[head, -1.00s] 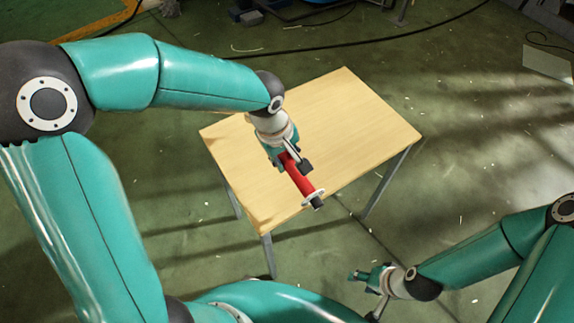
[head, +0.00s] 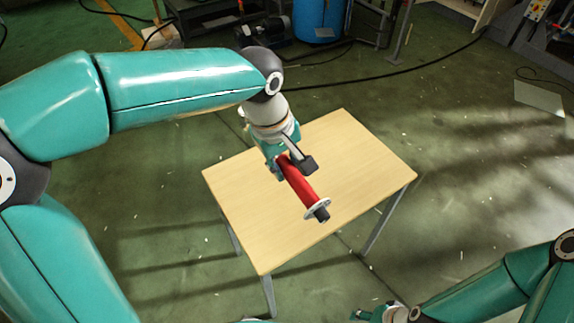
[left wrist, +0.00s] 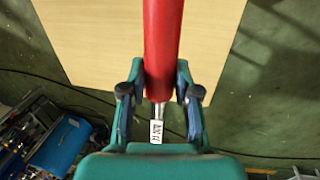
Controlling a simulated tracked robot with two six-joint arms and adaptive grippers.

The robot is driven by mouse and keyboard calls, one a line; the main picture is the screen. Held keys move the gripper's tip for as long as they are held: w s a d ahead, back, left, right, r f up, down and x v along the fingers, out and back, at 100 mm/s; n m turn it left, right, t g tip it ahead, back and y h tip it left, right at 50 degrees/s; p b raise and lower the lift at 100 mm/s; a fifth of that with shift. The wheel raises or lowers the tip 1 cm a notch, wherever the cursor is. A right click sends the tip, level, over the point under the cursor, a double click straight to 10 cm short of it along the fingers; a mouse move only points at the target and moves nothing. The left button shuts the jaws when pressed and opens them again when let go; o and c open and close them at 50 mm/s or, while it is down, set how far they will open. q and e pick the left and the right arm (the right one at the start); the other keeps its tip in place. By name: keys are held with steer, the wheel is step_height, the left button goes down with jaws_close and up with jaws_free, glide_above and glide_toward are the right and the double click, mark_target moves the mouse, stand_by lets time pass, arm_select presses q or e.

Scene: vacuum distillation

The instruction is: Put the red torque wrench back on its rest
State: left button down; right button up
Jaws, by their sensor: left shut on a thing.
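The red torque wrench (head: 300,184) is held by my left gripper (head: 293,163), above the wooden table. It slants down to the right in the head view, with a pale disc and a dark tip at its lower end. In the left wrist view the red shaft (left wrist: 162,45) runs up out of the picture. There my left gripper (left wrist: 160,95) is shut on it near a silver neck with a small white label. My right gripper (head: 372,314) is low at the bottom edge, partly cut off, and its jaws are unclear. I see no rest for the wrench.
The wooden table (head: 240,205) is otherwise bare, standing on grey legs on a green floor. A blue barrel (head: 318,20), a dark motor-like machine (head: 264,32) and a black cable (head: 400,70) lie beyond it. Open floor surrounds the table.

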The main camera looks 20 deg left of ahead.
arm_select(q)
steer(key=c, duration=1.4)
jaws_free()
jaws_close()
steer(key=shift+w+r, duration=0.1)
